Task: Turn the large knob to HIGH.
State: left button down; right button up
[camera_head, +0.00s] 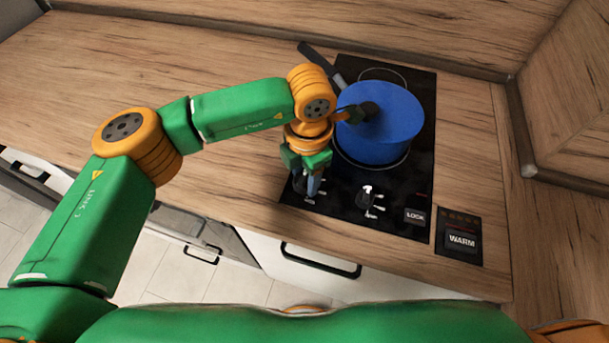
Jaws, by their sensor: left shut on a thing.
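The black cooktop (340,208) is set in the wooden counter, with its controls along the front edge. My left gripper (312,194) points down at the front left control spot and is shut on the large knob there. The gripper's fingers hide nearly all of that knob, so its setting cannot be read. My right gripper is out of view.
A blue pot (385,130) with a dark handle stands on the cooktop close behind my left wrist. A LOCK button (415,216) and a WARM panel (461,241) lie to the right of the knobs. The counter (230,60) is clear at the left.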

pick_arm(q)
jog(key=m+b, duration=0.1)
jog(key=b, duration=0.1)
jog(key=m+b, duration=0.1)
jog(key=m, duration=0.1)
jog(key=shift+f+b, duration=0.3)
jog(key=shift+b, duration=0.05)
jog(key=shift+m+b, duration=0.7)
jog(key=shift+m, duration=0.4)
jog(key=m+b, duration=0.1)
jog(key=m, duration=0.1)
jog(key=shift+r+m+h+b, duration=0.15)
jog(key=shift+m+h+b, duration=0.15)
jog(key=shift+m, duration=0.1)
jog(key=m+b, duration=0.1)
jog(key=m, duration=0.2)
jog(key=shift+m, duration=0.3)
jog(key=m, duration=0.3)
jog(key=shift+s+a+r+m+b, duration=0.1)
jog(key=shift+m+b, duration=0.2)
jog(key=m, duration=0.4)
jog(key=shift+m, duration=0.3)
jog(key=m, duration=0.4)
jog(key=shift+m+g, duration=0.3)
jog(key=shift+a+m+p, duration=0.1)
jog(key=shift+m+p, duration=0.3)
jog(key=shift+m, duration=1.8)
